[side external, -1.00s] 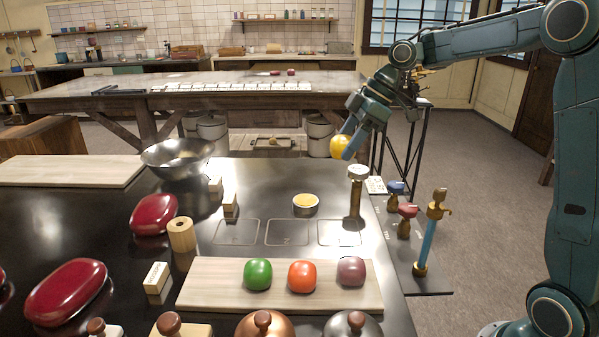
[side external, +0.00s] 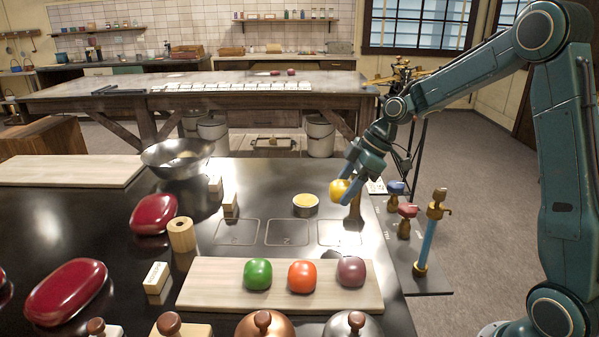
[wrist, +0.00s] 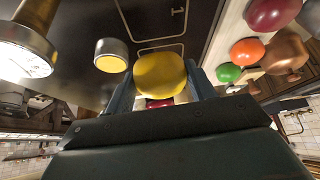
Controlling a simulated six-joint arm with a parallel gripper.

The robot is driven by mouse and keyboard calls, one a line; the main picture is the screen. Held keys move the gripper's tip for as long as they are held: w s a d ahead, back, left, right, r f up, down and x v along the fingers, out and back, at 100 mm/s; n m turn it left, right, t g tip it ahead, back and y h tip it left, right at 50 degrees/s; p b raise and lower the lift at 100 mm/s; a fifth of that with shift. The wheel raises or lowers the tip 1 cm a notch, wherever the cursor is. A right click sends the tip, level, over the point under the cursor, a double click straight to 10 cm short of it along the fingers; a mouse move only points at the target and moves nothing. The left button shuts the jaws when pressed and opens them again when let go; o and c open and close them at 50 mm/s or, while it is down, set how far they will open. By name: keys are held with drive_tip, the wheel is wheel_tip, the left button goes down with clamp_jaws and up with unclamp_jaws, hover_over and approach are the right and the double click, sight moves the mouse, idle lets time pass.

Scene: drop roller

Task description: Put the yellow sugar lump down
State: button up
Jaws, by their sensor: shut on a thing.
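The yellow sugar lump (side external: 340,190) is a rounded yellow block. In the wrist view the lump (wrist: 160,75) sits between the two fingers. The post's top is hidden behind my gripper in the side view. Outlined squares (side external: 287,232) are marked on the worktop below and to the left of the lump.
A small tin with yellow contents (side external: 305,204) stands left of the lump. Green (side external: 257,273), orange (side external: 302,276) and maroon lumps (side external: 351,271) rest on a pale board (side external: 215,285) in front. Blue and red-topped valves (side external: 407,212) stand at the right edge.

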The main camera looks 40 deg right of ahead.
hover_over(334, 231)
drive_tip(key=s+d, duration=0.1)
drive_tip(key=d, duration=0.1)
drive_tip(key=shift+s+a+f, duration=0.1)
drive_tip(key=shift+f, duration=1.1)
drive_tip(key=shift+a+f, duration=0.1)
drive_tip(key=shift+f, duration=1.05)
drive_tip(key=shift+f, duration=0.1)
drive_tip(key=shift+f, duration=2.05)
drive_tip(key=shift+f, duration=0.15)
drive_tip(key=o, duration=1)
drive_tip(key=shift+o, duration=0.2)
drive_tip(key=v, duration=1.2)
